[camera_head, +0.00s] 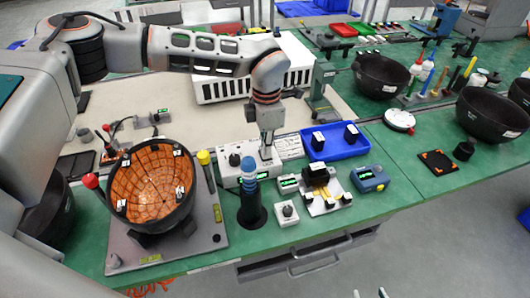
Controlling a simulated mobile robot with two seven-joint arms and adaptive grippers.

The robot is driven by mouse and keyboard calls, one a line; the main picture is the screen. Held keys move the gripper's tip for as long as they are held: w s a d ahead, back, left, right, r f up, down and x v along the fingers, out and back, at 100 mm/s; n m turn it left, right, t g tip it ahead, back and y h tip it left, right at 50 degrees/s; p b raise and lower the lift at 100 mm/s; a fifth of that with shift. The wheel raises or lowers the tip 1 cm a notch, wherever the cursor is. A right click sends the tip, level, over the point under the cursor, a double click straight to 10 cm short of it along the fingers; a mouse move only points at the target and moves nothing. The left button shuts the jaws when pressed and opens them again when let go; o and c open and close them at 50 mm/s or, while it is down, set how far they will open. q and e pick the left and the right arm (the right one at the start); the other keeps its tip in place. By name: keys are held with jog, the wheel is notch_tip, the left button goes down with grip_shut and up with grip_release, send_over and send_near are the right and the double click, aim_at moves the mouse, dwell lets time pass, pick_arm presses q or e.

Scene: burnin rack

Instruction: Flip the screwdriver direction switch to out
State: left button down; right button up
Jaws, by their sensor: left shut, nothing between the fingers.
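My left gripper (266,153) reaches in from the upper left and points down. It is shut with nothing between its fingers. Its tips are over or at a white box (229,173) with a green display; contact cannot be told. A small white box with a dark knob (287,212) is right of the holder. The direction switch cannot be made out at this size. My right gripper is not in view.
A black bowl with a copper-coloured inside (150,186) stands on a grey plate (135,254) at left. A blue tray (346,149), a small fixture (322,190) and a blue meter (370,178) are at right.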

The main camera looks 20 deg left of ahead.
pick_arm(q)
jog(key=shift+r+p, duration=1.45)
jog(key=shift+r, duration=0.6)
jog(key=shift+r+p, duration=1)
jog(key=shift+r, duration=0.45)
